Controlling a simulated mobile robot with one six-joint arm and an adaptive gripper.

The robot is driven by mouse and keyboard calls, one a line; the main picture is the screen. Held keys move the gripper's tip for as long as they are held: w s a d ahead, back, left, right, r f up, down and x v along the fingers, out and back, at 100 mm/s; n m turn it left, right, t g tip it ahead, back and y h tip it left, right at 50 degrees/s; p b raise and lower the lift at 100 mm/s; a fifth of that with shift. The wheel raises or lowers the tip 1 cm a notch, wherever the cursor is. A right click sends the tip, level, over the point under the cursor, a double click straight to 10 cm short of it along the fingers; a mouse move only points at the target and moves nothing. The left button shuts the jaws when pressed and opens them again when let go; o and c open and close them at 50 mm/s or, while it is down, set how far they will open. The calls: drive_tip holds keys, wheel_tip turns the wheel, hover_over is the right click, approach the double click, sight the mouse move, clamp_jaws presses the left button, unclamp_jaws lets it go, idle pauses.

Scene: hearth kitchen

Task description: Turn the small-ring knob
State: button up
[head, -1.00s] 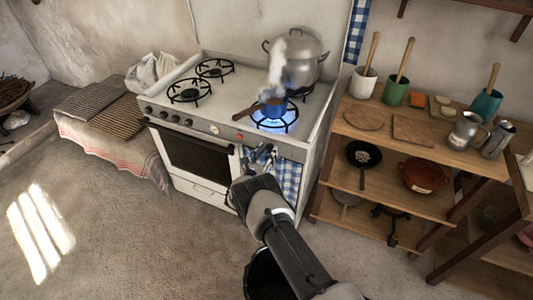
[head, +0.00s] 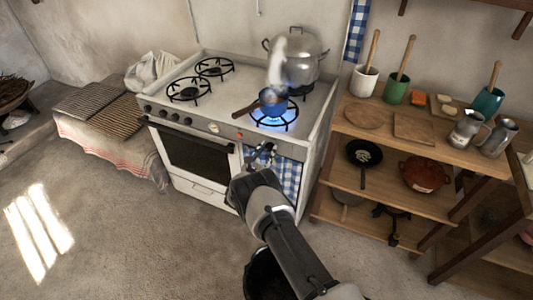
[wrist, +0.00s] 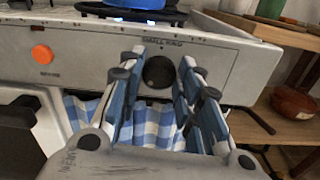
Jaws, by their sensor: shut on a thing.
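The small-ring knob (wrist: 159,72) is a round black knob on the stove's pale front panel, under a label that seems to read "SMALL RING". My gripper (wrist: 161,62) is shut on it, one finger on each side. In the head view, my gripper (head: 264,153) is at the right end of the stove front and hides the knob. A blue flame (head: 283,123) burns on the front right ring under a small blue pot (head: 272,103) with a wooden handle.
An orange button (wrist: 41,53) is left of the knob. A blue-checked cloth (wrist: 157,125) hangs below my fingers. A large lidded metal pot (head: 297,62) stands at the back right of the stove. A wooden shelf (head: 330,178) with kitchenware stands close on the right.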

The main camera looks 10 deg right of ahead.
drive_tip(key=m+b, duration=0.3)
drive_tip(key=m, duration=0.3)
drive_tip(key=shift+s+d+f, duration=0.1)
drive_tip(key=shift+f, duration=0.05)
drive_tip(key=m, duration=0.6)
drive_tip(key=shift+d+m, duration=0.1)
drive_tip(key=shift+m, duration=0.2)
drive_tip(key=m, duration=0.6)
drive_tip(key=shift+f+m, duration=0.15)
drive_tip(key=shift+m, duration=0.15)
drive_tip(key=m, duration=0.6)
drive_tip(key=shift+m, duration=0.4)
drive_tip(key=o, duration=1)
drive_tip(key=shift+f, duration=0.1)
drive_tip(key=shift+o, duration=0.2)
